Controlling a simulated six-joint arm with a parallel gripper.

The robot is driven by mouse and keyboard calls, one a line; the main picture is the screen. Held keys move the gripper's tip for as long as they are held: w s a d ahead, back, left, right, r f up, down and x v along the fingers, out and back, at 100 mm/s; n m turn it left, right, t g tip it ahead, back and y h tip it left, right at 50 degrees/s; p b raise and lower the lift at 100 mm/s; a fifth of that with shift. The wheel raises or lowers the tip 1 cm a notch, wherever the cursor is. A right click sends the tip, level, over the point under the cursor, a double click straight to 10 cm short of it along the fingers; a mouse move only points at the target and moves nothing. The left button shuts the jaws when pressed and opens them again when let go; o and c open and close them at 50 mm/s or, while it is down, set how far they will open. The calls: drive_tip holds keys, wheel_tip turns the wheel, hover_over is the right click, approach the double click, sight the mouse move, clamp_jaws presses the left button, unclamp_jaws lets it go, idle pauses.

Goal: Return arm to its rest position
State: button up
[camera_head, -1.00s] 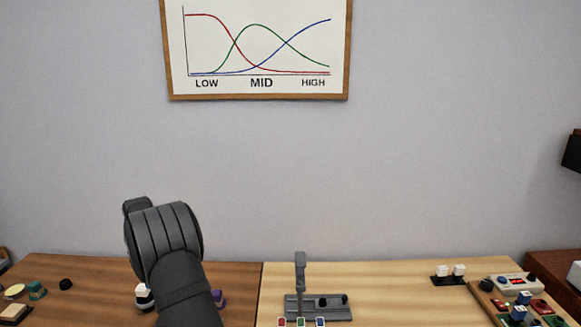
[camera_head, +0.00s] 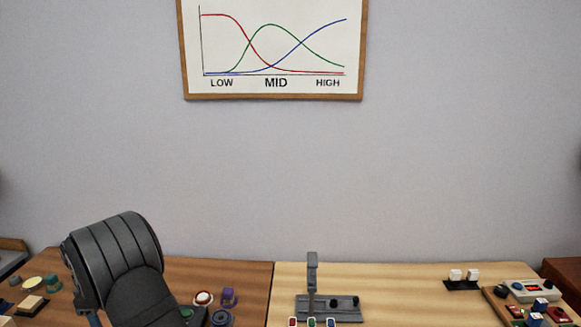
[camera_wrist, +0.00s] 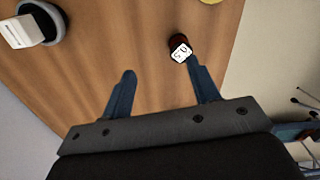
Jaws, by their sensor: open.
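My gripper (camera_wrist: 160,68) shows in the wrist view with its two blue fingers apart and nothing between them. A dark red piece with a white marked top (camera_wrist: 181,51) is beside the right fingertip; I cannot tell whether they touch. In the head view my dark grey arm stands at the lower left over the brown table (camera_head: 255,268), and it hides most of the gripper.
Around my arm are a red and white round piece (camera_head: 203,298), a purple piece (camera_head: 229,297) and a teal piece (camera_head: 53,284). A grey stand (camera_head: 312,275) is on the lighter table.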

drive_tip(key=s+a+f, duration=0.2)
drive_tip(key=a, duration=0.1)
drive_tip(key=s+a+f, duration=0.2)
drive_tip(key=a, duration=0.1)
drive_tip(key=s+a+f, duration=0.2)
drive_tip(key=a, duration=0.1)
drive_tip(key=shift+s+a+f, duration=0.15)
drive_tip(key=shift+s+a, duration=0.15)
drive_tip(key=shift+d, duration=0.1)
drive_tip(key=w+d+r, duration=0.1)
drive_tip(key=d+r, duration=0.1)
drive_tip(key=w+d+r, duration=0.2)
drive_tip(key=d, duration=0.1)
drive_tip(key=w+d+r, duration=0.2)
drive_tip(key=d, duration=0.1)
drive_tip(key=shift+d, duration=0.15)
drive_tip(key=w+d+r, duration=0.1)
drive_tip(key=w+d, duration=0.4)
drive_tip(key=w, duration=0.3)
drive_tip(key=shift+w+d+r+m, duration=0.15)
drive_tip(key=shift+w+r+m, duration=0.1)
drive_tip(key=shift+r+m, duration=0.15)
